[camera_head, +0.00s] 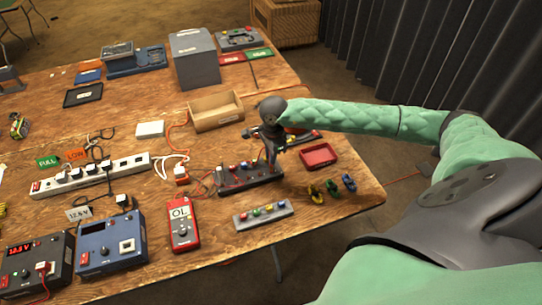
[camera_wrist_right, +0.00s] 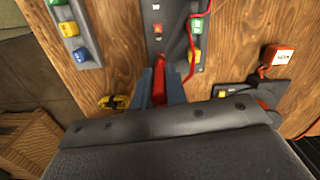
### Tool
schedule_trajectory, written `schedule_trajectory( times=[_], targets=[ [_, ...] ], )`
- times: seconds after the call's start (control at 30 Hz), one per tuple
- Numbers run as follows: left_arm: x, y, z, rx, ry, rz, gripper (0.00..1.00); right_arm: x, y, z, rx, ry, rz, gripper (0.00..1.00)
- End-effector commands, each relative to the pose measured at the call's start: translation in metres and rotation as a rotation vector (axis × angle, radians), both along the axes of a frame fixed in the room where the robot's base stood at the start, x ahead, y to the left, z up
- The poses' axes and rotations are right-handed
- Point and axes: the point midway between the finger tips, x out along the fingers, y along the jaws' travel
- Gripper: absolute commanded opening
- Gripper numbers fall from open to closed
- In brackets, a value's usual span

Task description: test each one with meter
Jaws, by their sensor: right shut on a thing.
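A red meter (camera_head: 182,235) lies on the wooden table, its display reading "OL". A dark panel (camera_head: 232,188) with several coloured pieces is right of it, and a grey strip (camera_head: 263,215) with several coloured pieces lies in front. My right gripper (camera_head: 271,158) points down at the dark panel's right end. In the right wrist view it (camera_wrist_right: 161,78) is shut on a narrow red piece (camera_wrist_right: 160,75); the fingers hide part of it. I cannot tell whether the piece touches the panel. My left gripper is not in view.
A red tray (camera_head: 319,156) and small yellow (camera_head: 315,193), green (camera_head: 333,187) and blue (camera_head: 349,182) pieces sit near the table's right edge. A cardboard box (camera_head: 216,112), power strip (camera_head: 90,177) and two power units (camera_head: 110,245) stand around. A red cable lies near the panel.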

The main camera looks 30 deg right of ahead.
Motion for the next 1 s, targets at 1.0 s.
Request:
schedule_trajectory(
  times=[1.0],
  targets=[
    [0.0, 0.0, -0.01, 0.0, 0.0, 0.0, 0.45, 0.0, 0.0, 0.0, 0.0, -0.001, 0.0, 0.0]
  ],
)
